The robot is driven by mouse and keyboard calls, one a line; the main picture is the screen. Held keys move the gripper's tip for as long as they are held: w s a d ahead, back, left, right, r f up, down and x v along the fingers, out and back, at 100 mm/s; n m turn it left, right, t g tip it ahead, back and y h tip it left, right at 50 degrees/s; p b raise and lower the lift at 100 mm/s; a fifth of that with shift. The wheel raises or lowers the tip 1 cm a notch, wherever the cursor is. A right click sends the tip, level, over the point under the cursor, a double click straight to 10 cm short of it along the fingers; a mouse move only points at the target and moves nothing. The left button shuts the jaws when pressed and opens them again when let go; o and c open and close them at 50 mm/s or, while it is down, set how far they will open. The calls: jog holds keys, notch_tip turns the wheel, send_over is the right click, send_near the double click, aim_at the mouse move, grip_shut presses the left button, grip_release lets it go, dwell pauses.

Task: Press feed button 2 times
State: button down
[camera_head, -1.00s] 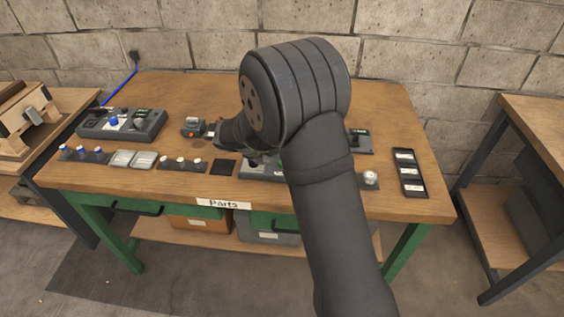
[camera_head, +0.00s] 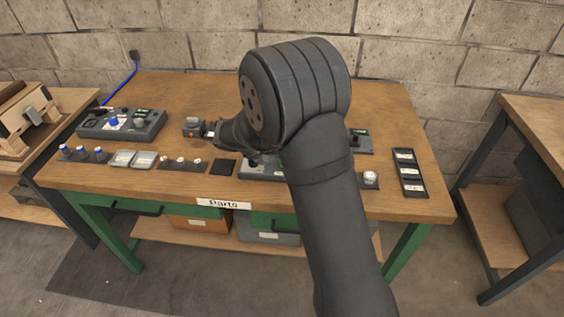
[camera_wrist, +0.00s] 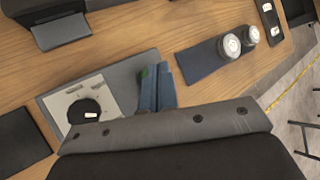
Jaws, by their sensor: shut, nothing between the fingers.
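A grey control panel (camera_wrist: 125,65) lies on the table under my gripper in the wrist view. It has a pale plate with a black round knob (camera_wrist: 84,111) bearing a white mark. My gripper (camera_wrist: 157,84) is shut and empty, its bluish fingers over the right part of this panel. A small green patch (camera_wrist: 143,73) shows beside the fingertips; I cannot tell if it is the feed button or whether the fingers touch anything. In the head view the panel (camera_head: 247,170) is partly hidden by my arm, and the fingertips are hidden.
Two round white-topped pieces (camera_wrist: 230,46) stand in a dark holder right of the panel. A black tray with pale labels (camera_head: 410,172) lies at the table's right. A control box with a blue knob (camera_head: 140,124) stands at the left. A dark square pad (camera_head: 223,168) lies left of the panel.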

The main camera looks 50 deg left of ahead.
jog(key=shift+f, duration=0.15)
dwell(0.7)
jog(key=shift+f, duration=0.3)
jog(key=shift+f, duration=0.5)
dwell(0.6)
dwell(0.3)
jog(key=shift+r, duration=0.95)
jog(key=shift+r, duration=2.5)
dwell(0.4)
